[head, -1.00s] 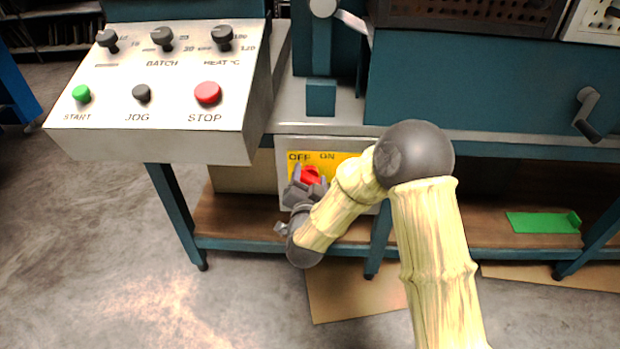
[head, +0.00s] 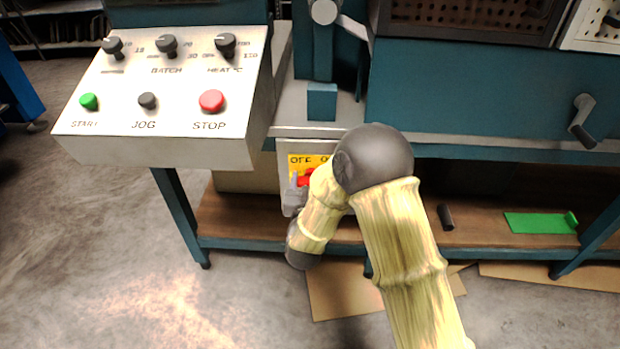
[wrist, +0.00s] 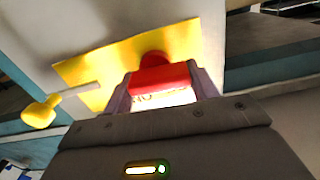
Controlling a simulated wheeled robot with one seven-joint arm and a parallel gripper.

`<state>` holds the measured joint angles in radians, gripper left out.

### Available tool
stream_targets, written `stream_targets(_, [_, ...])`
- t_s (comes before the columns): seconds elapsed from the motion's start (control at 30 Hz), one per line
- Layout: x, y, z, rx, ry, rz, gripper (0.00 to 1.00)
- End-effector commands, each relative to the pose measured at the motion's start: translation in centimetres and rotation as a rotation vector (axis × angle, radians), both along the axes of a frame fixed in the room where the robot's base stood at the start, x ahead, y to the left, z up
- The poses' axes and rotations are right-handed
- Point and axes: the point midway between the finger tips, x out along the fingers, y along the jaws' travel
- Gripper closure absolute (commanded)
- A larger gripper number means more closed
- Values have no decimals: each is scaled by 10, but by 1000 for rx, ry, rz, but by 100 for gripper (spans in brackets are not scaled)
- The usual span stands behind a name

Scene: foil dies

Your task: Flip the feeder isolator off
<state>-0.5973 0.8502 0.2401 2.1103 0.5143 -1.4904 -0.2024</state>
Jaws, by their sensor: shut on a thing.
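The feeder isolator is a pale box (head: 284,160) under the bench with a yellow plate (head: 296,161) marked OFF on the left; my arm covers most of the ON side. Its red handle (head: 304,180) shows just beside my forearm. My gripper (head: 296,190) is at the handle. In the wrist view the red handle (wrist: 160,79) sits between the two fingers of my gripper (wrist: 161,88), which is shut on it. The yellow plate (wrist: 188,40) is behind it. Which mark the handle points to cannot be told.
Above left is a sloped panel with a green START button (head: 89,101), black JOG button (head: 148,101) and red STOP button (head: 211,101). A crank (head: 582,122) is at right. A yellow knob on a rod (wrist: 40,112) shows beside the plate. The lower shelf holds a green piece (head: 537,222).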

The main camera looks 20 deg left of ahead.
Motion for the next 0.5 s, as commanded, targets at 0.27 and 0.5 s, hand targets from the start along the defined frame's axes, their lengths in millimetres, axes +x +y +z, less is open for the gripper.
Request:
stream_targets(0.27, [-1,0,-1,-63,-12,0,65])
stream_targets(0.5, [-1,0,-2,-67,-12,0,65])
